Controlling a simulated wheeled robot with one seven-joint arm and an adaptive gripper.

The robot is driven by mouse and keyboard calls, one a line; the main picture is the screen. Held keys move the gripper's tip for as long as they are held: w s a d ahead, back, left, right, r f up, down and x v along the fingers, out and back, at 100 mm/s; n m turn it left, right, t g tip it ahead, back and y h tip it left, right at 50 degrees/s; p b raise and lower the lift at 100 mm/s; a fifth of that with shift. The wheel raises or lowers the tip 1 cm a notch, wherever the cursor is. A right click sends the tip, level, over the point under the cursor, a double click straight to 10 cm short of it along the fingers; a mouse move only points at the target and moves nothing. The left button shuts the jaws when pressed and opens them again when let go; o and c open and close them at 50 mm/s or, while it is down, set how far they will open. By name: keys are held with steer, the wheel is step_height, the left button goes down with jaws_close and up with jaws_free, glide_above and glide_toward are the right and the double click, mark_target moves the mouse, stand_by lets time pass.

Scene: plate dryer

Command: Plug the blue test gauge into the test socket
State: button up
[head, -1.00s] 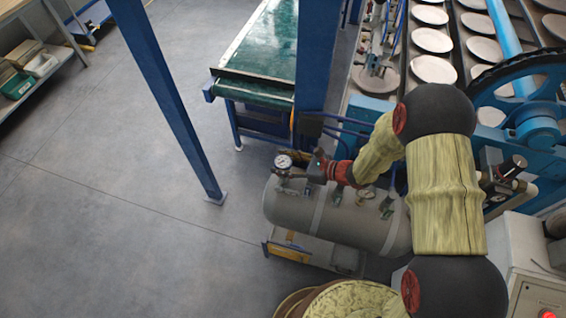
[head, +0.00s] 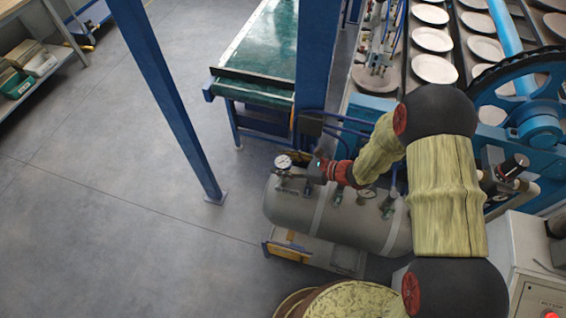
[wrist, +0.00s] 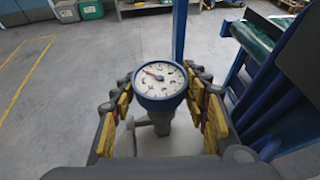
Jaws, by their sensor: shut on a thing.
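The blue test gauge (wrist: 160,78) has a blue rim, a white dial and a red needle. In the wrist view it is between the yellow-padded fingers of my gripper (wrist: 162,92), which is shut on it. In the head view the gauge (head: 284,161) is upright at the left end of the grey tank, with my gripper (head: 300,170) to its right. A grey stem and a side fitting show below the dial in the wrist view. The test socket cannot be made out clearly, and I cannot tell whether the stem is seated in it.
The grey tank (head: 290,208) lies under my forearm, with valves and another gauge (head: 367,192) on top. A blue post (head: 317,65) and a green conveyor (head: 262,45) stand behind. Plates on racks (head: 432,40) are at the upper right.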

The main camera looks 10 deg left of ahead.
steer(key=shift+f, duration=0.35)
steer(key=o, duration=1)
steer(key=shift+p+v, duration=1.6)
steer(key=shift+v, duration=3.95)
steer(key=s+d+r+n+g+h+b, duration=0.35)
steer(key=s+r+n+b, duration=0.35)
steer(key=s+r+n, duration=0.3)
steer(key=s+d+r+n+t+h+b, duration=0.2)
steer(key=s+d+n+h, duration=0.1)
steer(key=d, duration=0.3)
steer(key=s+d+r+n+t+h+b, duration=0.2)
steer(key=s+d+r+n+h, duration=0.1)
steer(key=d+n, duration=0.1)
steer(key=s+d+r+n+t+h+b, duration=0.2)
steer(key=s+d+n+h+b, duration=0.1)
steer(key=d, duration=0.4)
steer(key=shift+d+r+h, duration=0.25)
steer(key=shift+d+h, duration=0.1)
